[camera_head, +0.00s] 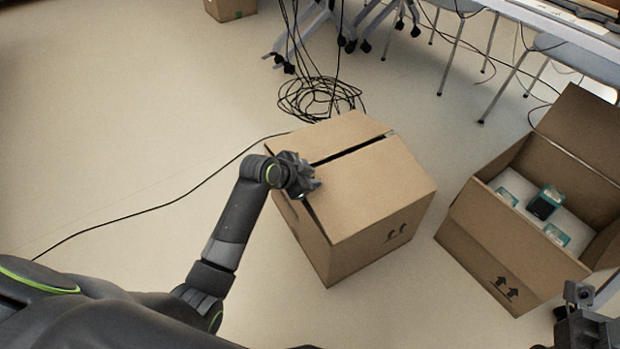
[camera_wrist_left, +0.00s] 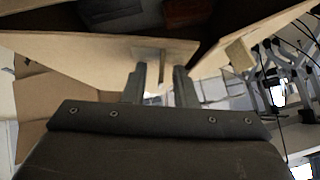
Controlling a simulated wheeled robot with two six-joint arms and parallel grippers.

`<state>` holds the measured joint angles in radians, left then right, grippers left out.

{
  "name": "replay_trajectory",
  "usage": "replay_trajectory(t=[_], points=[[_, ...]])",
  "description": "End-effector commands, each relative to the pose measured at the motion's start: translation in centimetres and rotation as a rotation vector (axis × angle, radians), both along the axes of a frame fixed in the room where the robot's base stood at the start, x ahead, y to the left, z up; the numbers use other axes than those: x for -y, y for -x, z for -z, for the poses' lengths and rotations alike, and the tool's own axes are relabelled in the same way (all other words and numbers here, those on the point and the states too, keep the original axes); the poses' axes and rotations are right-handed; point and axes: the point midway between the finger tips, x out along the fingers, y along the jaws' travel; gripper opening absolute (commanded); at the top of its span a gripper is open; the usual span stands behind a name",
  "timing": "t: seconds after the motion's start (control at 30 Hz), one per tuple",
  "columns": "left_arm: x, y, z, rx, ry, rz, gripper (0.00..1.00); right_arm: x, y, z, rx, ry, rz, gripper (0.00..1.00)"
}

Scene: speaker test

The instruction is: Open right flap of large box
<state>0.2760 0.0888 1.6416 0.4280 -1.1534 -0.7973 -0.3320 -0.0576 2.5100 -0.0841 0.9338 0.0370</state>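A brown cardboard box (camera_head: 362,250) stands on the floor in the middle of the head view. Its right top flap (camera_head: 375,185) lies nearly flat, with a dark gap between it and the far-left flap (camera_head: 325,136). My left gripper (camera_head: 308,182) is at the box's left upper edge, by the near end of the flaps. In the left wrist view its two fingers (camera_wrist_left: 160,85) are apart, close to a cardboard edge (camera_wrist_left: 110,52); the dark box inside shows beyond. Contact is unclear. My right gripper (camera_head: 588,318) is partly in view at the lower right; its fingers are unclear.
An open box (camera_head: 515,255) holding small teal-and-white packages stands to the right. Coiled black cables (camera_head: 318,98) lie behind the middle box, and one cable runs left across the floor. Table and chair legs stand at the back. The left floor is mostly clear.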

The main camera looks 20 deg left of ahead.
Motion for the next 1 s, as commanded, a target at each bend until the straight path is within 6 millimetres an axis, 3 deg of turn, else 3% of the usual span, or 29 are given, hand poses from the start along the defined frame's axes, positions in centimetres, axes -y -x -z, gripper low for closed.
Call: replay_trajectory(t=[0.17, 0.37, 1.0], points=[[0.0, -0.01, -0.05, 0.0, 0.0, 0.0, 0.25, -0.01, -0.01, -0.04, 0.0, 0.0, 0.001, 0.49], [-0.01, 0.01, -0.06, 0.0, 0.0, 0.0, 0.01, -0.01, -0.01, 0.01, -0.003, 0.003, 0.001, 0.49], [-0.02, 0.05, 0.01, -0.002, 0.0, 0.0, 0.0, -0.01, 0.0, 0.07, -0.007, 0.005, 0.0, 0.49]])
